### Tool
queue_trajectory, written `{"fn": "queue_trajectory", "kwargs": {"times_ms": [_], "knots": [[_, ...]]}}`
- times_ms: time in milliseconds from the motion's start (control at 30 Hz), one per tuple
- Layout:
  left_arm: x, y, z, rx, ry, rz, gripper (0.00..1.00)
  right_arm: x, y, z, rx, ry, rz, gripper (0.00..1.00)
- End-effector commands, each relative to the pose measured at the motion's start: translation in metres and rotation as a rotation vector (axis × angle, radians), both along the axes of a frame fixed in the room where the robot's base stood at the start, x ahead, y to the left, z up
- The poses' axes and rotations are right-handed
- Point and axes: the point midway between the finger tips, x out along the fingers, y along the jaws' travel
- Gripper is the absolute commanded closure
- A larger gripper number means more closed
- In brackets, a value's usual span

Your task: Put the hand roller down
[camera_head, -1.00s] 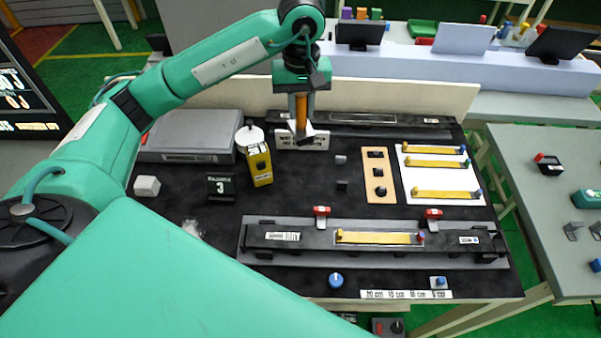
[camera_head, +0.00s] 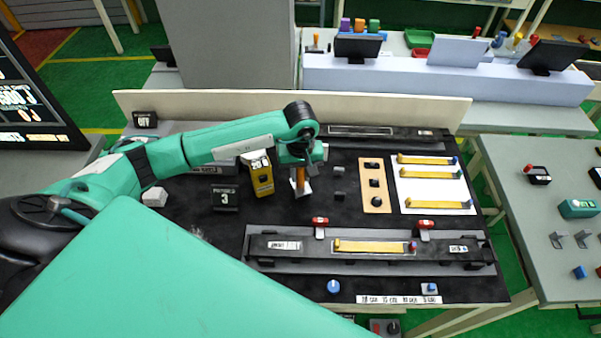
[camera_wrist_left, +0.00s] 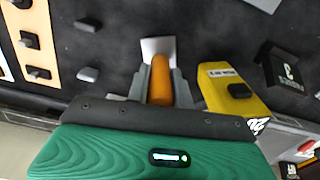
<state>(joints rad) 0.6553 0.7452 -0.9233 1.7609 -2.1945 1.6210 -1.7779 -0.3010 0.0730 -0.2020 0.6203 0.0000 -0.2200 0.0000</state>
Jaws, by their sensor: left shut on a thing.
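The hand roller shows an orange handle (camera_head: 300,178) and a pale, flat-looking head (camera_wrist_left: 158,47) below it. My left gripper (camera_head: 299,170) is shut on the handle, and the roller hangs with its head down over the black work mat (camera_head: 290,213). In the left wrist view, the gripper's fingers (camera_wrist_left: 158,88) stand on both sides of the orange handle. I cannot tell whether the head touches the mat. My right gripper is not in view.
A yellow box (camera_head: 261,177) stands just left of the roller. A black block marked 3 (camera_head: 226,197) and a white cube (camera_head: 154,196) are further left. A wooden button panel (camera_head: 375,184) is to the right. A long clip fixture (camera_head: 370,262) lies in front.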

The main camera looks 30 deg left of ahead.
Motion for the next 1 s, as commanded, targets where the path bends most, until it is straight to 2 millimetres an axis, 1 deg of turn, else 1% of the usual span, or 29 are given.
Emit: {"fn": "queue_trajectory", "kwargs": {"times_ms": [33,100,333,900,1000], "knots": [[-0.001,-0.001,-0.005,-0.001,0.004,0.001,1.00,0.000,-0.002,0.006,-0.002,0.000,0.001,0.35],[0.000,0.000,-0.012,-0.001,0.001,0.000,1.00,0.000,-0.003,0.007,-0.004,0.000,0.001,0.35],[0.000,0.000,-0.014,0.001,-0.001,-0.001,1.00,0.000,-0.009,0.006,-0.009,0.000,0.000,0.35],[-0.002,0.000,-0.030,0.001,0.004,-0.001,1.00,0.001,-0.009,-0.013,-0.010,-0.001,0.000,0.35],[-0.002,0.000,-0.030,0.001,0.006,-0.001,1.00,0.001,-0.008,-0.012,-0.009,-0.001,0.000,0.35]]}}
